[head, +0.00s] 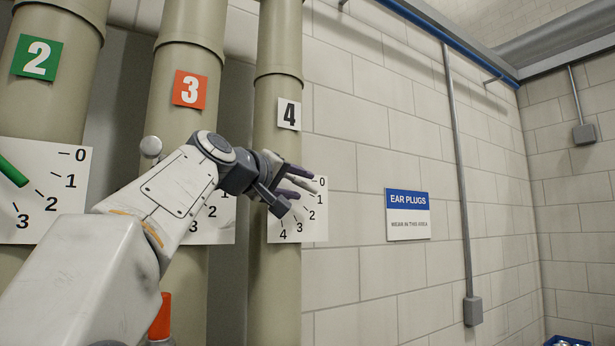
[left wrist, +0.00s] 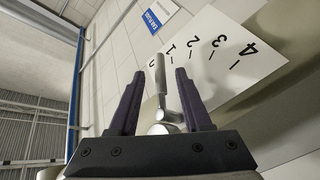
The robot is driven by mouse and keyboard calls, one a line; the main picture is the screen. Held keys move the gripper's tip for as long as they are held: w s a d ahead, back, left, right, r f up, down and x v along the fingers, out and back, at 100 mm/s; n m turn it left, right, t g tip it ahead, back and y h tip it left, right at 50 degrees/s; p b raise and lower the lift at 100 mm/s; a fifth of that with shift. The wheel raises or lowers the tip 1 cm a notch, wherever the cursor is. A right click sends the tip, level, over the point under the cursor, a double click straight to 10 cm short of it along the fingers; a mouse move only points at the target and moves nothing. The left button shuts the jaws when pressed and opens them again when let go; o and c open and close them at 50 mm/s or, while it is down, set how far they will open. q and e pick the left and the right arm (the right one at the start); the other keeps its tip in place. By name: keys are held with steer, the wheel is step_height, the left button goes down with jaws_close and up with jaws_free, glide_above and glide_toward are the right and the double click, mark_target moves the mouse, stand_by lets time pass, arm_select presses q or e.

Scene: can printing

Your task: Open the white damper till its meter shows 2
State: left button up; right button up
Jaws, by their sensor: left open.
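The white damper is on the pipe with the white 4 label (head: 289,114). Its meter plate (head: 318,228), marked 0 to 4, is partly hidden by my left gripper (head: 300,192) in the head view. The plate also shows in the left wrist view (left wrist: 228,75). The pale damper handle (left wrist: 158,76) lies between the two open fingers of my left gripper (left wrist: 168,78). The fingers appear apart from the handle. The handle points toward the low end of the scale, near 0; its exact reading cannot be told. My right gripper is not in view.
Pipe 3 with a red label (head: 190,89) and pipe 2 with a green label (head: 37,58) stand left, each with its own meter plate. An orange handle (head: 161,316) sits low, near my arm. An ear plugs sign (head: 408,214) hangs on the wall right.

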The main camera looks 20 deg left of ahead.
arm_select(q)
steer(key=shift+w+d, duration=0.15)
steer(key=shift+w, duration=0.75)
jaws_close()
stand_by(0.8)
